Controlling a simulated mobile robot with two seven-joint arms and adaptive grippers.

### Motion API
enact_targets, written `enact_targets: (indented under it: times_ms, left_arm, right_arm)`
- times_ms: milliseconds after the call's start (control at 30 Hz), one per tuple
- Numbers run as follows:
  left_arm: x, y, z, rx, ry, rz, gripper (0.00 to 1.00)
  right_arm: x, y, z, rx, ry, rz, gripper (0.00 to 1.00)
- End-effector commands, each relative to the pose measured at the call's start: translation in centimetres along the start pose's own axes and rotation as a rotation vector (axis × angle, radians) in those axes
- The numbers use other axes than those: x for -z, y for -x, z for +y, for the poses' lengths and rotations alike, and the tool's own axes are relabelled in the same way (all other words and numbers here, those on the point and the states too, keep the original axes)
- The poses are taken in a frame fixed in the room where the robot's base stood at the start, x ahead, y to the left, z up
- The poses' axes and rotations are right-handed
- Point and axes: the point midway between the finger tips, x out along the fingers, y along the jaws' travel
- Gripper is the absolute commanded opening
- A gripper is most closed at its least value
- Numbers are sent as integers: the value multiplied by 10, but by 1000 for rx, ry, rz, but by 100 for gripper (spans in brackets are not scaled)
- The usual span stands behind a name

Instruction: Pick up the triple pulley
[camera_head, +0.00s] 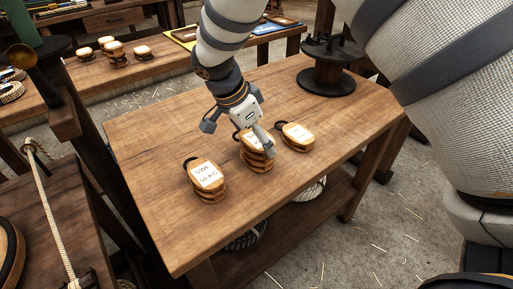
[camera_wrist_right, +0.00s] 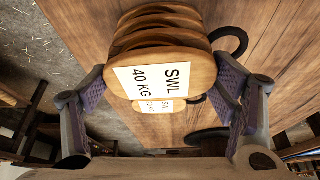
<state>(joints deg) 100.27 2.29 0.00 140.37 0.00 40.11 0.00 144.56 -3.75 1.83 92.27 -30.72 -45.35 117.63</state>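The triple pulley (camera_head: 257,158) is the middle block on the wooden table, a tall stack of several rounded wooden plates with a white label. In the right wrist view the block (camera_wrist_right: 157,55) reads "SWL 40 KG" and lies between the two fingers. My right gripper (camera_head: 257,138) is over it from above, partly hiding its top. The fingers (camera_wrist_right: 161,70) are spread, one on each side of the block, close to its edges. I cannot tell whether they touch it. My left gripper is not in view.
A wooden block with a label (camera_head: 207,180) stands to the left, and a thinner one (camera_head: 297,136) to the right, both close by. A dark round stand (camera_head: 327,82) is at the table's back right.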

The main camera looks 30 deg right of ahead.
Motion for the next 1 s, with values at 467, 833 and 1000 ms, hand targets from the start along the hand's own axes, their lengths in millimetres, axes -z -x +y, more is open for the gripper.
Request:
enact_targets:
  times_ms: [467,833,1000]
  left_arm:
    - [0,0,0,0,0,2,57]
    - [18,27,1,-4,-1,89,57]
    - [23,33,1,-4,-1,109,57]
  right_arm:
    - [2,4,0,1,-1,1,28]
    - [23,86,35,20,-8,4,28]
    - [17,115,82,10,-3,5,28]
